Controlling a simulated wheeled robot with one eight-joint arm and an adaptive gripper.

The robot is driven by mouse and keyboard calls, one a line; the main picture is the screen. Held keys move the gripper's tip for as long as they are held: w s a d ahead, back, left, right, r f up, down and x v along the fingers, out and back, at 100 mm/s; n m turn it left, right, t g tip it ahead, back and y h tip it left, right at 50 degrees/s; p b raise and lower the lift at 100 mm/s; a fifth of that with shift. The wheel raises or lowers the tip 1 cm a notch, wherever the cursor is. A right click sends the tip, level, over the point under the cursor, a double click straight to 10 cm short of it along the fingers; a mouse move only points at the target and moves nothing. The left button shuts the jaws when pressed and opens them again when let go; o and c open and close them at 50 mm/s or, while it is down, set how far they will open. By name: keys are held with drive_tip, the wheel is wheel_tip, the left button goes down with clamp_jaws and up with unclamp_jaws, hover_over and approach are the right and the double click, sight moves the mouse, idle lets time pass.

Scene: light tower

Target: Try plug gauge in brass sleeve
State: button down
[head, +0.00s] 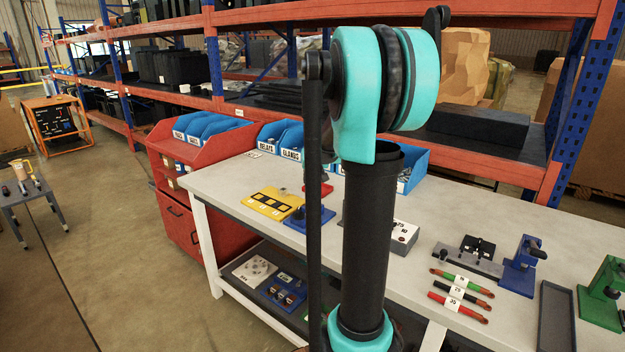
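I cannot make out a plug gauge or a brass sleeve for certain. A small tan upright piece (21,169) stands on the grey stool (36,193) at the far left; it is too small to identify. Three slim rods with coppery ends, a green one (446,275), a black one (478,299) and a red one (436,298), lie on the workbench (410,285) with white number labels. My arm stands upright in the middle of the view and hides part of the bench. My gripper is not in view.
The bench also holds a yellow plate (270,203), a blue block (310,216), a grey box (402,238), a blue fixture (523,266), a dark tray (556,318) and a green fixture (602,300). A red cabinet (180,225) stands left of it. Floor (115,240) between stool and cabinet is clear.

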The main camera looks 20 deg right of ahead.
sight(313, 189)
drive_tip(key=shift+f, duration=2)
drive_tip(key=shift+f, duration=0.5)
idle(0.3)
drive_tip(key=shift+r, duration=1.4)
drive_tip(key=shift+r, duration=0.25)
